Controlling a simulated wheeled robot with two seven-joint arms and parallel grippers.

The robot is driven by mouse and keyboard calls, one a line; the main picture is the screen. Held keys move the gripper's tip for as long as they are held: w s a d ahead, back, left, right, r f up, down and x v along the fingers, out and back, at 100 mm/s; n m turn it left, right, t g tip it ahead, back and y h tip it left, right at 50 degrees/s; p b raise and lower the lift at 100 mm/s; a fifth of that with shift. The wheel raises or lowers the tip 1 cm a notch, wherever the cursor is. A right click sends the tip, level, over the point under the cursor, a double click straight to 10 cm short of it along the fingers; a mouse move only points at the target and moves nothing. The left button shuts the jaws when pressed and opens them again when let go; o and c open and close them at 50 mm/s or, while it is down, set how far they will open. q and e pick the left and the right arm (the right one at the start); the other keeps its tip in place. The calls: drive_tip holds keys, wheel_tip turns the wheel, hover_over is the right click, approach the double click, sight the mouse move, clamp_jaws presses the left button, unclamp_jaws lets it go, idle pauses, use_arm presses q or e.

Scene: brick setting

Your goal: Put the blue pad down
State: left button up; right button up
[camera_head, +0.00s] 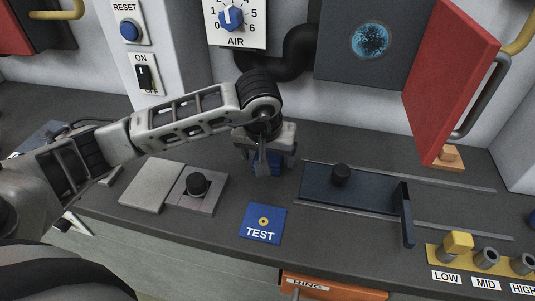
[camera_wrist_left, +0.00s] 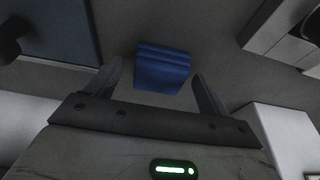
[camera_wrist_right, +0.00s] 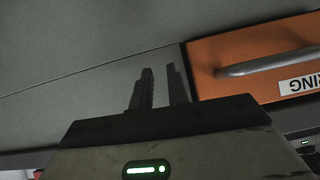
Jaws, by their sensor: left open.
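A small blue ribbed block (camera_head: 275,159), which may be the blue pad, sits on the dark counter at my left gripper (camera_head: 263,168). In the left wrist view the block (camera_wrist_left: 162,68) lies just ahead of and between the widely parted fingertips (camera_wrist_left: 158,74), with clear gaps on both sides. Part of the block is hidden behind the gripper in the head view. A flat blue square marked TEST (camera_head: 262,223) lies nearer the front edge. My right gripper (camera_wrist_right: 160,70) is out of the head view; its fingers stand a narrow gap apart and hold nothing.
A grey plate with a black knob (camera_head: 206,195) lies left of the block. A dark blue sliding panel (camera_head: 365,190) with a knob stands right. An open red door (camera_head: 445,80) hangs over the back right. An orange drawer front (camera_wrist_right: 255,55) is near my right gripper.

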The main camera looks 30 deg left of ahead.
use_arm(q)
drive_tip(key=v, duration=1.1)
drive_tip(key=shift+r, duration=0.25)
drive_tip(key=shift+s, duration=0.15)
